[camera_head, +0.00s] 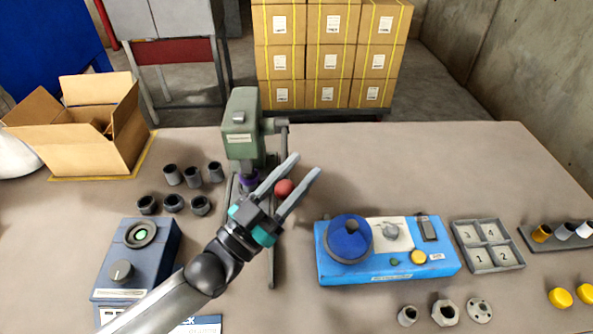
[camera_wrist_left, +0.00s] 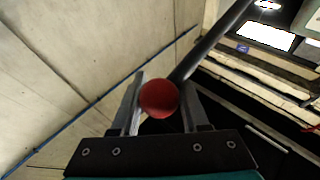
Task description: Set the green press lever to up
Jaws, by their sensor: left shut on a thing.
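The green press (camera_head: 240,125) stands upright near the middle of the table. Its lever (camera_head: 283,138) hangs from a hub on the press's right side and ends in a red ball knob (camera_head: 284,189). My left gripper (camera_head: 306,165) has its fingers on both sides of the knob and is shut on it. In the left wrist view the red knob (camera_wrist_left: 158,98) sits between the fingers, with the dark lever rod (camera_wrist_left: 212,45) running to the upper right. The gripper hides part of the press base. My right gripper is not in view.
A blue box with a dial (camera_head: 137,255) is at the front left, several dark cylinders (camera_head: 173,175) behind it. A blue panel (camera_head: 385,265) and a grey numbered tray (camera_head: 487,246) are to the right. An open carton (camera_head: 85,125) is back left. The back right table is clear.

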